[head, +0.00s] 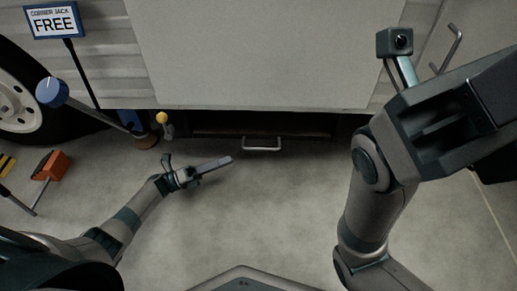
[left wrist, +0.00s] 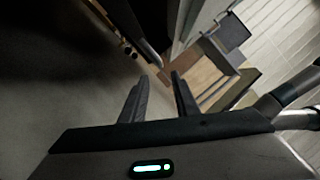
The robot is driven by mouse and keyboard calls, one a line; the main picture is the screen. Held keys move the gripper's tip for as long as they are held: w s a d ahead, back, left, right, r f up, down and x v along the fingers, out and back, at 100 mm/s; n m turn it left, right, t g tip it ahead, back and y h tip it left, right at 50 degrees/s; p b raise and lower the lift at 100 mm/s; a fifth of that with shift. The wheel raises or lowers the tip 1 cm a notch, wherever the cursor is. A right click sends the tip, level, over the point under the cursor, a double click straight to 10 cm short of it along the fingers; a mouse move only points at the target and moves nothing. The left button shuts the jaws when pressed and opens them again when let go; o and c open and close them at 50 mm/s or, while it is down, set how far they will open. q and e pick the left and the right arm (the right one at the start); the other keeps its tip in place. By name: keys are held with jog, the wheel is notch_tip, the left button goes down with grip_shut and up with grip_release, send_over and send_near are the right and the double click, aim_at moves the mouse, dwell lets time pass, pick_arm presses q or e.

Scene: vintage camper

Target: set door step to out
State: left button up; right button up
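Low under the camper's pale door panel (head: 260,50) is a dark recess with a grey U-shaped pull handle (head: 262,147) at its front. No step tread shows out over the floor. My left gripper (head: 222,161) is low over the floor, left of the handle and apart from it. In the left wrist view its two fingers (left wrist: 160,84) stand apart with nothing between them. My right gripper's body (head: 440,110) is large and close at the upper right. Its fingertips cannot be made out.
A yellow-knobbed lever (head: 162,118) and a blue-knobbed jack handle (head: 50,92) stand left of the recess. A sign (head: 53,20) reads "CORNER JACK FREE". An orange chock (head: 50,166) lies near the wheel (head: 18,105). The floor (head: 265,210) before the handle is clear.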

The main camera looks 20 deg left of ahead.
aim_at(258, 149)
pick_arm(q)
jog(key=b+x, duration=0.2)
jog(key=x, duration=1)
jog(key=shift+w+d+b, duration=0.15)
jog(key=shift+d+b, duration=0.15)
grip_shut()
